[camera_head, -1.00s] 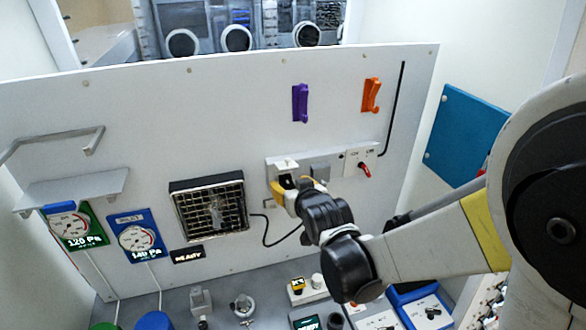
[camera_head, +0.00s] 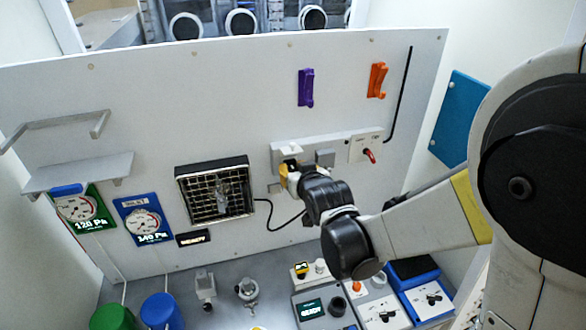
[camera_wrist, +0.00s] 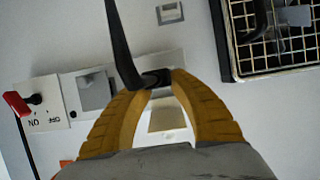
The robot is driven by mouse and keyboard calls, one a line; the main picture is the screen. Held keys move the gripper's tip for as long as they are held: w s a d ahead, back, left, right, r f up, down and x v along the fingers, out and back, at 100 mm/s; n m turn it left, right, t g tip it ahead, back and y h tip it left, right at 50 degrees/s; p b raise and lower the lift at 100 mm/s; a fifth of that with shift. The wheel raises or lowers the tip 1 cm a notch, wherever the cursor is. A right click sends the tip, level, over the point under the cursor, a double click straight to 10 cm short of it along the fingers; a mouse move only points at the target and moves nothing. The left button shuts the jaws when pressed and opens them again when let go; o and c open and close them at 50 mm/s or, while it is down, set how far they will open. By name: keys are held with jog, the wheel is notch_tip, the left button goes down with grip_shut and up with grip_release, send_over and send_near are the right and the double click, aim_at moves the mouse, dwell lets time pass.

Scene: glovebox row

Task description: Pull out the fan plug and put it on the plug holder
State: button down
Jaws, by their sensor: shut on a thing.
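My gripper (camera_head: 287,174) has yellow fingers and is at the wall panel, in front of the left end of the socket strip (camera_head: 282,161). In the wrist view the fingers (camera_wrist: 160,84) are shut on the black fan plug (camera_wrist: 155,78), whose thick black cable rises from it. I cannot tell whether its pins are in the socket. The fan (camera_head: 216,190) is a dark-framed grille left of my gripper, with its cord (camera_head: 285,227) looping towards the gripper. A small metal bracket, possibly the plug holder (camera_head: 273,188), is just left of the gripper; it shows in the wrist view (camera_wrist: 170,12).
A grey socket cover (camera_head: 325,158) and a red switch (camera_head: 370,156) are close right of my gripper. Purple (camera_head: 306,88) and orange (camera_head: 377,80) hooks are above. A shelf (camera_head: 80,172) and gauges are left. Devices crowd the bench below.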

jog(key=shift+s, duration=0.25)
dwell(0.4)
jog(key=shift+s+d, duration=0.15)
jog(key=shift+s, duration=0.2)
jog(key=shift+s+d, duration=0.25)
jog(key=shift+s, duration=0.55)
jog(key=shift+s+d, duration=0.2)
jog(key=shift+s, duration=0.6)
jog(key=shift+s+d, duration=0.25)
jog(key=shift+s, duration=0.5)
jog(key=shift+s+d, duration=0.2)
jog(key=shift+s, duration=0.6)
jog(key=w+a+f+b, duration=0.1)
jog(key=a+f+b, duration=0.3)
jog(key=f+b, duration=0.7)
jog(key=shift+w+f, duration=0.3)
jog(key=shift+r, duration=0.1)
